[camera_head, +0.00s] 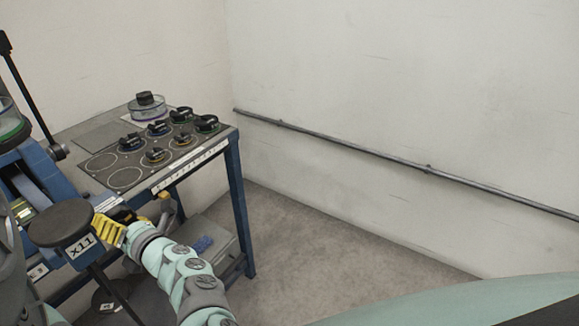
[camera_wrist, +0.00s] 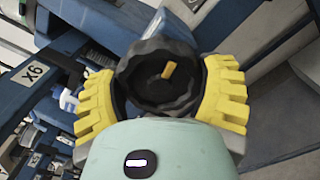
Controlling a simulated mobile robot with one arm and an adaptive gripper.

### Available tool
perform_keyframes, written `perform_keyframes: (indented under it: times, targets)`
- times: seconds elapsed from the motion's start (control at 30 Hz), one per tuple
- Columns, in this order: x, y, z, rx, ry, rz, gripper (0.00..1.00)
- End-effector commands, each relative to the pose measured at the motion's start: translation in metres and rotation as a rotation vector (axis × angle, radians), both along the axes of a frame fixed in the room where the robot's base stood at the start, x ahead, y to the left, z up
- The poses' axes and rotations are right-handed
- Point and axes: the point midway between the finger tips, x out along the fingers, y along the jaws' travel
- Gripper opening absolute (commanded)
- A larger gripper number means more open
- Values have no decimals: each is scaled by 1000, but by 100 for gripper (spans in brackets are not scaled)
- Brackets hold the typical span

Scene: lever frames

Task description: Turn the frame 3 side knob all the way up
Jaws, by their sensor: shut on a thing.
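A dark round knob (camera_wrist: 150,92) with a scalloped rim and a short yellow mark (camera_wrist: 169,70) fills the middle of the wrist view. The mark sits a little right of and above the knob's centre. My gripper (camera_wrist: 160,78) is shut around the knob, one yellow ribbed finger on its left side and one on its right. In the head view my gripper (camera_head: 110,230) is low at the left, beside the blue frame. There the knob is mostly hidden, and I cannot read a frame number on it.
A round dark disc on a post, labelled X11 (camera_head: 62,218), stands close left of my gripper. A blue-legged table (camera_head: 236,175) with several dark knobs is behind. A wall pipe (camera_head: 400,164) runs right. Open floor (camera_head: 310,250) lies to the right. The wrist view shows an X6 label (camera_wrist: 35,73).

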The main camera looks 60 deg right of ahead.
Motion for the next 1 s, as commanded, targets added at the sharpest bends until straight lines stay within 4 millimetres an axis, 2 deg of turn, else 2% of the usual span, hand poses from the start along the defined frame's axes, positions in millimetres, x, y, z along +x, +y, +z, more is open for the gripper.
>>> perform_keyframes:
  times: [0.03, 0.27, 0.57, 1.0]
  targets:
    - [0, 0, 1, 23, 0, -1, 77]
    - [0, -1, 0, 15, 1, -3, 100]
    - [-4, -2, -1, 12, 2, -4, 100]
    - [-53, -3, 0, 13, 1, -4, 100]
